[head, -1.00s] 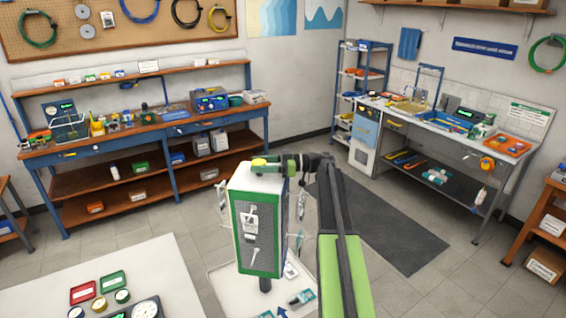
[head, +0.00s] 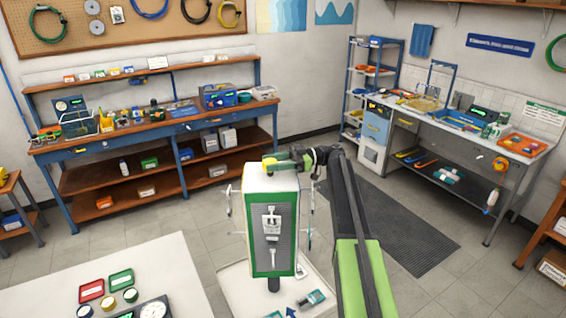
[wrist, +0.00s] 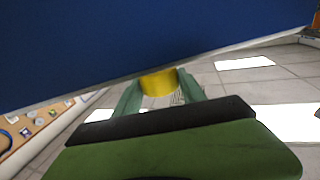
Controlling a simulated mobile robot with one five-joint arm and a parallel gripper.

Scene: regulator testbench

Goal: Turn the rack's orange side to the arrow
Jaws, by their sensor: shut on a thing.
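The rack (head: 272,225) is an upright box on a short post, with a pale top. Its green-framed side, with a grey mesh panel and a hanging tool, faces the head camera. A blue arrow (head: 291,312) lies on the white base below, partly cut off by the frame's lower edge. No orange side shows. My gripper (head: 270,163) is at the rack's top, shut on the yellow knob (wrist: 159,83), which sits between the green fingers in the wrist view. A blue surface (wrist: 130,40), probably another rack side, fills the top of that view.
A white table (head: 150,265) with gauges and red and green trays stands at the left front. A wooden workbench (head: 150,140) is behind at left, a metal bench (head: 460,125) at right. A dark mat (head: 400,235) lies on open floor right of my arm.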

